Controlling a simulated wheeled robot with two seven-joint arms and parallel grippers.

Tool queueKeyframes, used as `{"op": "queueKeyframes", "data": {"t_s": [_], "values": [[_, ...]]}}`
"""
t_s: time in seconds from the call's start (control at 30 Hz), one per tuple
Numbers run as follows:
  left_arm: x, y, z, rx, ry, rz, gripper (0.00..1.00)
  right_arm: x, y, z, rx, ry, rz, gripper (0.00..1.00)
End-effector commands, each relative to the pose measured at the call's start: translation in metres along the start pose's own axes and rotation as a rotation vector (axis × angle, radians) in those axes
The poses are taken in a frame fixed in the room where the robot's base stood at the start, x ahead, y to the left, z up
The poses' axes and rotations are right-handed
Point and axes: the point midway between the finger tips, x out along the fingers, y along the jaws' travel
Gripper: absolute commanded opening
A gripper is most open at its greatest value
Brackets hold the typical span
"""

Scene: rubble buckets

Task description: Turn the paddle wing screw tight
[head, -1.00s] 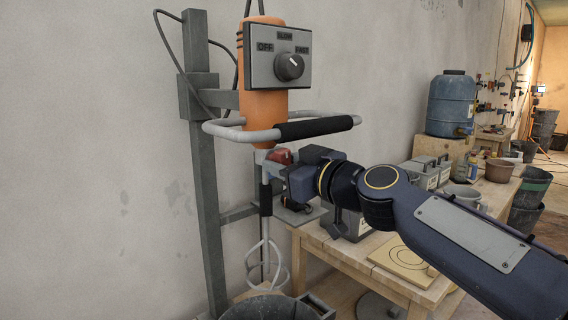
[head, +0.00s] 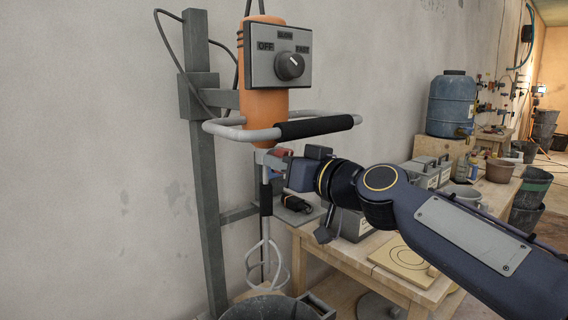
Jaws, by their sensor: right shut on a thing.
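The orange mixer (head: 262,104) hangs on a grey upright stand, with its paddle (head: 264,262) pointing down over a dark bucket (head: 268,308). My right gripper (head: 264,160) is at the top of the paddle shaft, just under the mixer's body. It is shut on the wing screw there, which its jaws hide. How far the screw is turned cannot be seen. My left gripper is out of view.
The mixer's handle bar (head: 316,127) runs just above my right gripper. A wooden table (head: 335,258) with grey boxes, a ringed board (head: 402,258) and a blue barrel (head: 452,104) beyond stands at right.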

Motion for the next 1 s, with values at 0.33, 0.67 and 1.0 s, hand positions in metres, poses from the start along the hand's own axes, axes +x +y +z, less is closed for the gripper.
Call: {"op": "queueKeyframes", "data": {"t_s": [0.33,0.67,1.0], "values": [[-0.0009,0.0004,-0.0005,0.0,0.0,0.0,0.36,-0.0002,0.0,0.0004,0.194,-0.001,0.001,0.04],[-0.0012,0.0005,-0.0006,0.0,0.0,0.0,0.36,-0.0001,-0.0007,0.0005,0.252,-0.002,0.0,0.04],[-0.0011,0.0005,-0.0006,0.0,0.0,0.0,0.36,0.0,-0.0006,0.0006,0.252,-0.002,0.0,0.3]]}}
